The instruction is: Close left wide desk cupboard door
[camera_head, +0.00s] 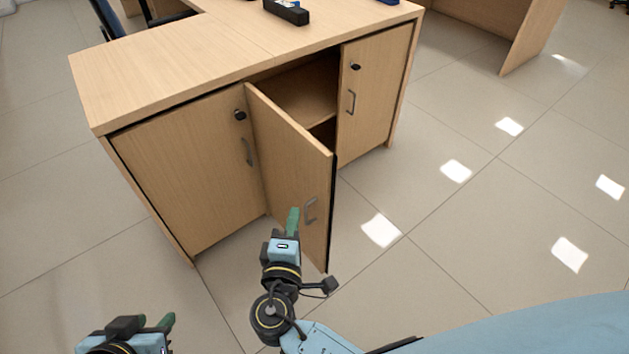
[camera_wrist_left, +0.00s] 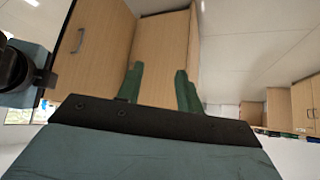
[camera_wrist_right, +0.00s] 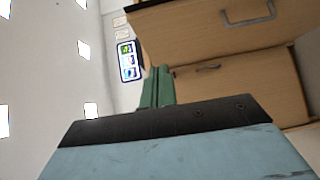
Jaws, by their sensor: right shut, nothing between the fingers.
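The wooden desk cupboard has one open door (camera_head: 295,170), swung out from its left edge, with a grey handle (camera_head: 310,211) on its outer face. The dark opening and a shelf (camera_head: 300,95) show behind it. My right gripper (camera_head: 293,220) is shut and empty, just left of the door's outer face near the handle; contact cannot be told. In the right wrist view its fingertips (camera_wrist_right: 157,72) are together beside wooden panels. My left gripper (camera_head: 168,322) is low at the left, away from the desk. In the left wrist view its fingers (camera_wrist_left: 160,80) are apart and empty.
A shut door (camera_head: 185,170) with lock and handle is left of the open one. Another shut door (camera_head: 375,90) is at the right. A black device (camera_head: 287,11) lies on the desktop (camera_head: 190,55). The tiled floor (camera_head: 480,230) at the right is clear.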

